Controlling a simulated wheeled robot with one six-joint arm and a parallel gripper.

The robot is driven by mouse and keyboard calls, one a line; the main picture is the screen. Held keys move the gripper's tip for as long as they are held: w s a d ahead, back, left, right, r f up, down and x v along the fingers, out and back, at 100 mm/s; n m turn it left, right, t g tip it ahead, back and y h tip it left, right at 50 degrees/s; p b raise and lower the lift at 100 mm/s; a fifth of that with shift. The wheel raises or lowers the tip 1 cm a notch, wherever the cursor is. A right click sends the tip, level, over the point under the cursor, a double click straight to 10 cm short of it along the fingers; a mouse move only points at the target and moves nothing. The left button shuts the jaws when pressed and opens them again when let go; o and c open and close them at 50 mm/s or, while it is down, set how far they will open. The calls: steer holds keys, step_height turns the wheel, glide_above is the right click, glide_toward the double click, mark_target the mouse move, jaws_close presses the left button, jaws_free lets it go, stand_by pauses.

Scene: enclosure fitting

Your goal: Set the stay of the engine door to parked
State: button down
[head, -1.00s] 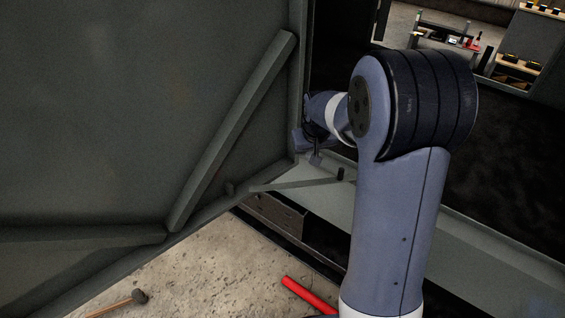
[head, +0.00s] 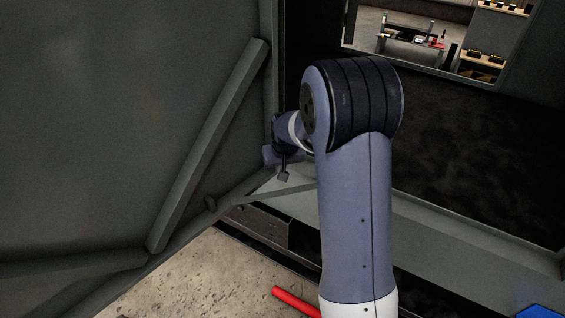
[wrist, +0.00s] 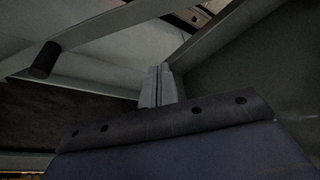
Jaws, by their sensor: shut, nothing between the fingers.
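The engine door (head: 90,120) is the large dark grey panel on the left in the head view, standing open with a diagonal brace. The stay (head: 285,193) is a thin grey bar running from near the door's lower edge rightward over the sill; its right end is hidden behind my arm. In the wrist view the stay (wrist: 105,27) crosses the upper left, with a black knob (wrist: 44,60) hanging below it. My gripper (head: 284,176) is by the door's hinge-side lower corner. In the wrist view my gripper (wrist: 162,70) is shut and empty, apart from the stay and knob.
A red bar (head: 295,302) lies on the concrete floor below. The grey sill (head: 440,235) runs along the enclosure opening, with a dark interior behind it. A bench (head: 410,45) stands far back. A grey beam (wrist: 225,30) rises right of my fingers.

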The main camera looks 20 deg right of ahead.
steer(key=shift+s+f, duration=0.7)
steer(key=shift+f, duration=0.2)
steer(key=shift+s+f, duration=0.7)
steer(key=shift+f, duration=0.15)
steer(key=shift+s, duration=0.1)
